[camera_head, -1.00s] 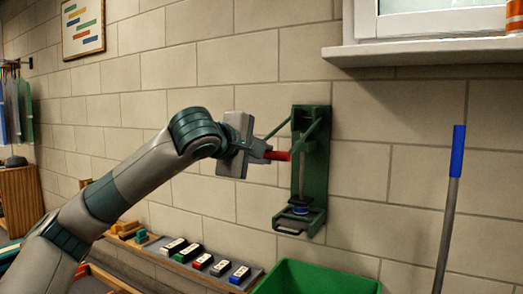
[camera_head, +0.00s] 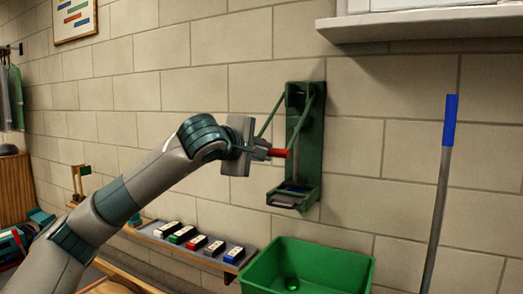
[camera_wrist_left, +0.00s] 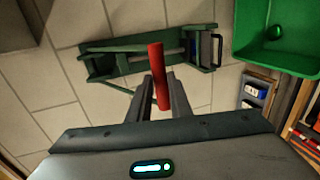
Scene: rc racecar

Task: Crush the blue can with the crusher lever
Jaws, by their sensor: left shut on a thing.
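The green can crusher (camera_head: 308,160) is fixed upright on the block wall. Its lever has green side arms and a red handle (camera_head: 279,153), which stands out to the left of the frame, partway down it. My left gripper (camera_head: 268,152) is shut on the red handle; the wrist view also shows the handle (camera_wrist_left: 158,75) between the fingers (camera_wrist_left: 160,98). A thin blue sliver of the can (camera_head: 291,187) shows low in the crusher, above its bottom tray; most of it is hidden and its height is hard to tell. My right gripper is not in view.
A green bin (camera_head: 310,266) stands below the crusher, with a green can (camera_wrist_left: 275,32) in it. A shelf with several labelled, coloured blocks (camera_head: 187,236) runs along the wall at left. A blue-topped pole (camera_head: 449,120) leans at right. A window sill (camera_head: 420,25) is above.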

